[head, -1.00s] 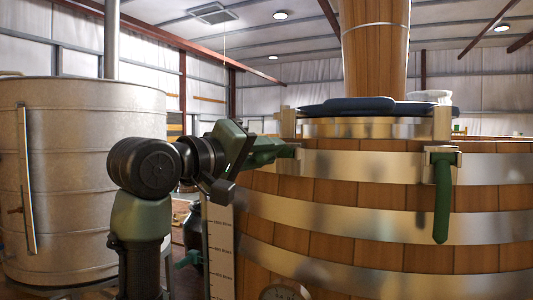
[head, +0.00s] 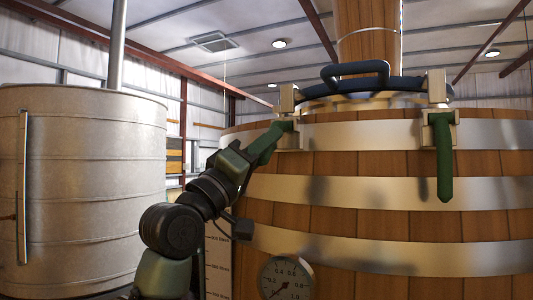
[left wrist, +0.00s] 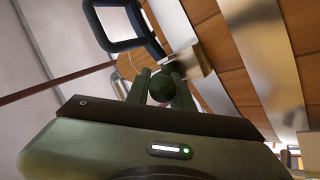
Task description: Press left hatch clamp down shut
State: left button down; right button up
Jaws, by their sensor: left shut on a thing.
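The left hatch clamp (head: 287,112) is a pale metal block at the left edge of the hatch, on the wooden vat's upper band. Its green lever (head: 270,140) slants down and to the left from the block. My left gripper (head: 256,152) is shut on this lever, low on its length. In the left wrist view the round green end of the lever (left wrist: 161,87) sits between my two fingers. The dark blue hatch lid (head: 405,86) lies on top with a raised loop handle. My right gripper is not in view.
The right hatch clamp (head: 437,100) has its green lever (head: 444,170) hanging straight down. A pressure gauge (head: 285,278) sits low on the vat. A large grey metal tank (head: 85,190) stands at the left, with a gap between it and the vat.

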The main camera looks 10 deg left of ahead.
pick_arm(q)
jog(key=shift+w+f, duration=0.1)
jog(key=shift+f, duration=0.05)
dwell(0.3)
jog(key=c, duration=1.2)
grip_release()
jog(key=shift+d, duration=0.1)
jog(key=shift+c, duration=0.2)
jog(key=b+v, duration=0.4)
jog(key=v, duration=0.3)
jog(key=shift+f, duration=0.4)
